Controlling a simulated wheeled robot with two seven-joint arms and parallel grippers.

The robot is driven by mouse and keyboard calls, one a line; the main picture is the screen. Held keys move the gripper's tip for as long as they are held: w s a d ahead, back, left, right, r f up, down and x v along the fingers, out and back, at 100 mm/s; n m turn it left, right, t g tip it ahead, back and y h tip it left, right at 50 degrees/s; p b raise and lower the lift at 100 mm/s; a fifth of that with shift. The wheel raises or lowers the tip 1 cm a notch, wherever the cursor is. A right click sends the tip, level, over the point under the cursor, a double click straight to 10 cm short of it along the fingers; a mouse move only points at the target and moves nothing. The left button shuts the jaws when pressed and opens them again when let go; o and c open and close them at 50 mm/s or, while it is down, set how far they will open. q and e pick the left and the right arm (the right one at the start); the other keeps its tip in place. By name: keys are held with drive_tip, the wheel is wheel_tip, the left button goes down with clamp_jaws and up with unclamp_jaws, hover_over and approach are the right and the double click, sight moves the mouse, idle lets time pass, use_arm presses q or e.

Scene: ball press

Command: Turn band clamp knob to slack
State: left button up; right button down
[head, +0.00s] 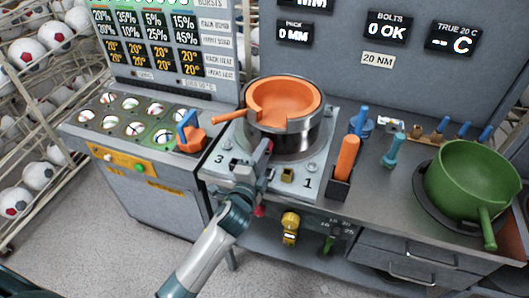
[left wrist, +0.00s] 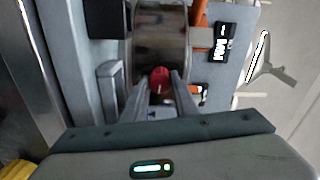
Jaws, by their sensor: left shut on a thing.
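The band clamp knob is a small red knob (left wrist: 160,79) in the middle of the left wrist view, in front of a shiny metal drum. My left gripper (head: 263,164) is shut on it, with one finger on each side. In the head view the knob is mostly hidden by the fingers; a dark reddish bit shows at their tips. The metal drum (head: 293,140) stands on the pale numbered plate (head: 312,167) and holds an orange ring-shaped insert (head: 285,98). The band's slackness cannot be told. My right gripper is out of view.
Right of the drum stand an orange-handled tool (head: 347,157) in a dark holder and a green pan (head: 468,180). A blue and orange tool (head: 190,135) lies to the left, beside a tray of balls. Yellow (head: 290,226) and green knobs hang below the counter's front edge.

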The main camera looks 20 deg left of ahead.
use_arm(q)
drive_tip(key=shift+n, duration=0.3)
drive_tip(key=o, duration=1.1)
drive_tip(key=shift+c, duration=0.2)
